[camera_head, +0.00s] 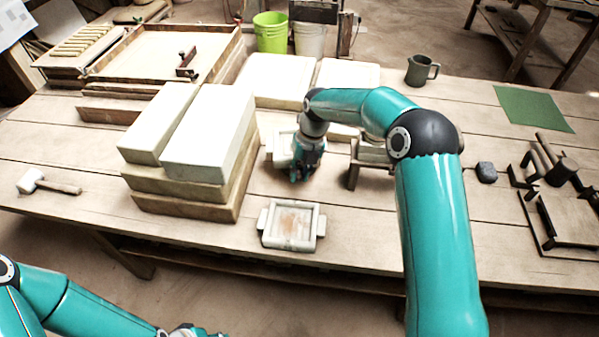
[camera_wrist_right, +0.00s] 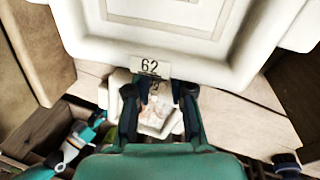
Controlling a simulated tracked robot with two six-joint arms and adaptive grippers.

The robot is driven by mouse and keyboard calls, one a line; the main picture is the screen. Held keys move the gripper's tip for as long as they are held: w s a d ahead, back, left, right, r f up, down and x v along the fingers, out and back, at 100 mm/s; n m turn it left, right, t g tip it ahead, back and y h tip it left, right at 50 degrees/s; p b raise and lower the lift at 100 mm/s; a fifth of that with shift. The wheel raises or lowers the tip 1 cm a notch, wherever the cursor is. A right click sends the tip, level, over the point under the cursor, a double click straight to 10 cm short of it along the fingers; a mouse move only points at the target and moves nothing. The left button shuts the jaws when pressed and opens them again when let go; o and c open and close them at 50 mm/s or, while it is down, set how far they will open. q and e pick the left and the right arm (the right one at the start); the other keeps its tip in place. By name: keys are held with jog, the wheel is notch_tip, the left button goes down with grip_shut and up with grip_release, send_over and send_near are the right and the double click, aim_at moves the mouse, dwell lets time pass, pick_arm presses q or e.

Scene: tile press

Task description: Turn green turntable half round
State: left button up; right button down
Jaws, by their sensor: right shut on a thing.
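No green turntable can be made out; a flat green sheet (camera_head: 533,108) lies at the table's back right. My right gripper (camera_head: 303,172) points down just behind the front white mould, beside a pale block-like piece (camera_head: 283,150) partly hidden by it. In the right wrist view, my right gripper (camera_wrist_right: 160,92) is shut at the near edge of a white mould (camera_wrist_right: 225,68) with a "62" label (camera_wrist_right: 150,66). The exact grip point is hidden by the fingers. My left gripper (camera_head: 195,331) is at the bottom edge, mostly cut off, its jaws unclear.
A front white mould (camera_head: 291,244) with a brownish face lies near the table edge. Stacked white blocks (camera_head: 208,130) stand left of my right gripper. A mallet (camera_head: 48,184), a dark mug (camera_head: 420,71) and a dark metal press frame (camera_head: 550,225) are also there.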

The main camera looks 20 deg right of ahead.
jog(key=c, duration=1)
grip_release()
jog(key=shift+d+r, duration=0.1)
jog(key=shift+r, duration=0.05)
jog(key=r, duration=0.3)
jog(key=d+r, duration=0.1)
jog(key=r, duration=0.3)
jog(key=d+r, duration=0.1)
jog(key=r, duration=0.3)
jog(key=shift+s+d+r, duration=0.1)
jog(key=shift+r, duration=0.1)
